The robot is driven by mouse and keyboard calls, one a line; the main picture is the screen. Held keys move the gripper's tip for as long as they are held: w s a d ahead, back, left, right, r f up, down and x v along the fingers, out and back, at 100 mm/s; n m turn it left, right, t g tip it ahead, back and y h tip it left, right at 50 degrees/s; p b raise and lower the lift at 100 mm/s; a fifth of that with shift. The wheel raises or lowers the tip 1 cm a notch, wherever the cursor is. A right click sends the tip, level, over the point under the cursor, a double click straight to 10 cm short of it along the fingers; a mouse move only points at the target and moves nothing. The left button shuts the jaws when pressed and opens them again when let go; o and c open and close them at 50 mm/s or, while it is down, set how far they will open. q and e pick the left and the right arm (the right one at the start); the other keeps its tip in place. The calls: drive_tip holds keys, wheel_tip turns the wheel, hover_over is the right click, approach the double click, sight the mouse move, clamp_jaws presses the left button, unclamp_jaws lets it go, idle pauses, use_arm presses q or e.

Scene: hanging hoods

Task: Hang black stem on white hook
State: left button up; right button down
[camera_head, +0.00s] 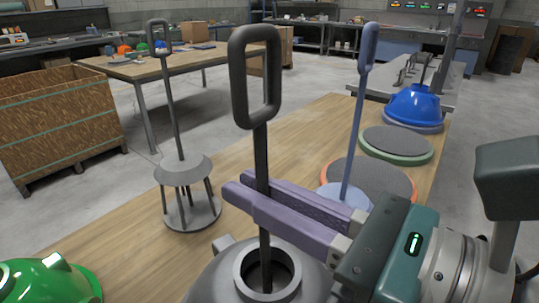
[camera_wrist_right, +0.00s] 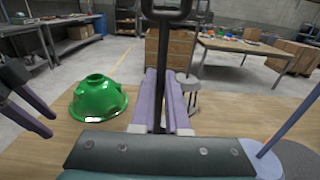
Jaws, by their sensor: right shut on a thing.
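The black stem (camera_head: 262,150) is a dark upright rod with a rounded rectangular loop on top. Its lower end drops into the round collar of a grey hood (camera_head: 215,280) at the bottom of the head view. My right gripper (camera_head: 245,195) is shut on the rod below the loop, with its purple fingers either side. The stem (camera_wrist_right: 157,60) also stands between these fingers in the right wrist view. I see no white hook in either view. A dark and purple part at the wrist view's left edge looks like my left gripper (camera_wrist_right: 28,100); its jaw state is unclear.
A grey looped stem on a legged stand (camera_head: 187,205) is left of my fingers. A blue looped stem (camera_head: 357,120) stands behind them. A green hood (camera_head: 45,280) is front left, a blue hood (camera_head: 414,106) far right. Bare wood tabletop (camera_head: 120,230) lies left.

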drive_tip(key=shift+w+r+p, duration=0.1)
drive_tip(key=shift+r+p, duration=1.7)
drive_tip(key=shift+r, duration=0.5)
